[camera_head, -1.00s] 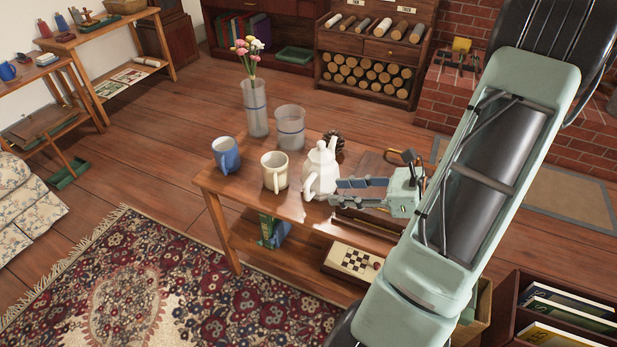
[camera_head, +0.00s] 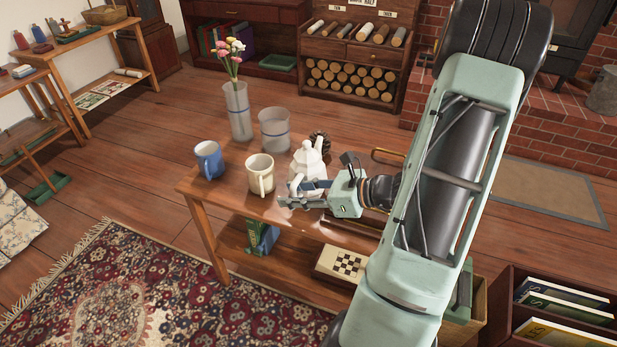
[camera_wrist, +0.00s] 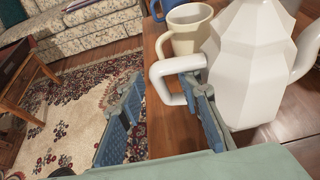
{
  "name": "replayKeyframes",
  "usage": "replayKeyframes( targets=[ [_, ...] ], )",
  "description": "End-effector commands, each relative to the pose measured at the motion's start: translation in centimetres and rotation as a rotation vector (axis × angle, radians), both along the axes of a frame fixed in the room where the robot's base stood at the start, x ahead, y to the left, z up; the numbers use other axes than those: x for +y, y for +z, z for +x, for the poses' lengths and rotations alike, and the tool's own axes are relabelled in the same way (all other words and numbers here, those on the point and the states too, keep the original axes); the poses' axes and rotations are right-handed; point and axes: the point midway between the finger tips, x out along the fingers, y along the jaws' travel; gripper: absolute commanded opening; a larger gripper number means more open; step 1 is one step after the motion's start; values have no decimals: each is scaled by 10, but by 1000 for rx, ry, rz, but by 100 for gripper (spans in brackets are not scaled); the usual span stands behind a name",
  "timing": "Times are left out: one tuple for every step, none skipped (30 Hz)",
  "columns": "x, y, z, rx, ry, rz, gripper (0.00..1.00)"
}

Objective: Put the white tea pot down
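The white tea pot (camera_head: 306,160) stands upright on the wooden table (camera_head: 228,192), beside the cream mug (camera_head: 260,176); my gripper hides its base in the head view. In the wrist view the tea pot (camera_wrist: 248,65) fills the upper right, with its handle (camera_wrist: 163,82) towards me. My gripper (camera_head: 303,193) is at the handle side of the pot. In the wrist view my gripper (camera_wrist: 160,100) has its fingers apart, with part of the handle between them. The right finger overlaps the handle's loop; I cannot tell whether it passes through it.
A box with a checkered board (camera_head: 345,264) is on the lower shelf. Bare tabletop shows at the front left.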

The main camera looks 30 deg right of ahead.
Motion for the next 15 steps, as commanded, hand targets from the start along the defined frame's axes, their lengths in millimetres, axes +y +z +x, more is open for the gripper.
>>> replayKeyframes(
  targets=[
    [1,-1,1,0,0,0,32],
    [1,-1,2,0,0,0,32],
    [1,0,2,0,-1,0,32],
    [1,0,2,0,-1,0,32],
    [1,0,2,0,-1,0,32],
    [1,0,1,0,-1,0,32],
    [1,0,1,1,0,1,32],
    [1,0,1,1,0,1,28],
    [1,0,1,0,0,0,24],
    [1,0,1,1,0,1,21],
    [1,0,1,0,0,0,17],
    [1,0,1,0,0,0,13],
    [1,0,1,0,0,0,10],
    [1,0,1,0,0,0,6],
    [1,0,1,0,0,0,2]
  ],
)
